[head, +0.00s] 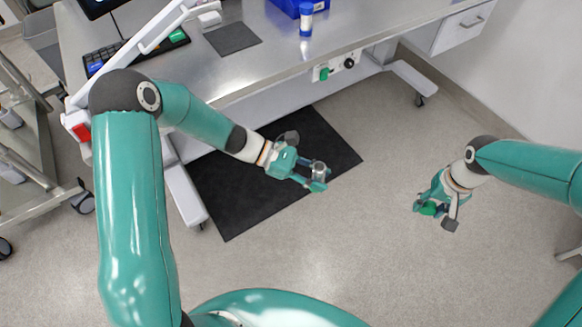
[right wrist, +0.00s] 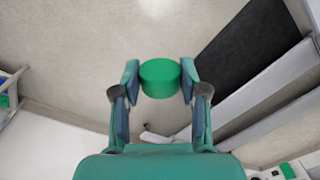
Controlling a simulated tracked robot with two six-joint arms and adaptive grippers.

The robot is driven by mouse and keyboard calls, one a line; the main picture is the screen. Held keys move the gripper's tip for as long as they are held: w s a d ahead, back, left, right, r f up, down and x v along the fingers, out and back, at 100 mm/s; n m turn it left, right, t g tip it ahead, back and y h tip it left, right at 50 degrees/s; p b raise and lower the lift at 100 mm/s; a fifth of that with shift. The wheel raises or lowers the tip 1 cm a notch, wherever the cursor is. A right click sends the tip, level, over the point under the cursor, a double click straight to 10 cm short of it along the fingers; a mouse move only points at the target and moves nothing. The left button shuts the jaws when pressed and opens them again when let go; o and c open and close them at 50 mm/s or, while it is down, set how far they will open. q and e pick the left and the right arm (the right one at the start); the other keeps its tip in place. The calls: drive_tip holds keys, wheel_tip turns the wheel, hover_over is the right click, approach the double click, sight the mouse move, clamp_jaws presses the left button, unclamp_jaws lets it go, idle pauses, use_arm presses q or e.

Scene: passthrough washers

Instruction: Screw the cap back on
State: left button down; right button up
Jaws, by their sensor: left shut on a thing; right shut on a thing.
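My left gripper (head: 316,178) is shut on a small grey, clear-looking jar (head: 319,169), held over the dark floor mat. The jar's top looks open, with no cap seen on it. My right gripper (head: 434,211) is shut on a green cap (right wrist: 160,78), which sits between its fingertips in the right wrist view. In the head view the green cap (head: 428,208) is partly covered by the fingers. The jar and the cap are well apart, with the cap to the right.
A metal bench (head: 270,60) runs along the back, with a blue bin (head: 287,6), a blue-and-white bottle (head: 306,20), a keyboard (head: 130,50) and a dark pad (head: 232,39). A black mat (head: 235,205) lies on the floor. The space between my grippers is clear.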

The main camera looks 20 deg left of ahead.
use_arm(q)
drive_tip(key=shift+w+d+f+m+g, duration=0.15)
drive_tip(key=shift+d+m+g, duration=0.4)
drive_tip(key=shift+d, duration=0.35)
drive_tip(key=shift+w+d+f+m+g, duration=0.1)
drive_tip(key=shift+d+m+g, duration=0.35)
drive_tip(key=shift+d+g, duration=0.35)
drive_tip(key=shift+d, duration=0.1)
use_arm(e)
drive_tip(key=shift+g, duration=0.4)
drive_tip(key=shift+s+g, duration=0.2)
drive_tip(key=shift+g, duration=0.1)
drive_tip(key=s+a+r+m+g+y, duration=0.2)
drive_tip(key=s+a+r+m+y, duration=0.15)
drive_tip(key=a, duration=0.25)
drive_tip(key=s+a+r+m+g+y, duration=0.2)
drive_tip(key=a+m, duration=0.3)
drive_tip(key=w+a+r+m+y, duration=0.2)
drive_tip(key=a+r+y, duration=0.1)
drive_tip(key=a+y, duration=0.2)
drive_tip(key=w+a+r+m+g+y, duration=0.1)
drive_tip(key=w+a+r+m+y, duration=0.2)
drive_tip(key=a, duration=0.4)
drive_tip(key=r+y, duration=0.1)
drive_tip(key=y, duration=0.1)
drive_tip(key=shift+y, duration=0.35)
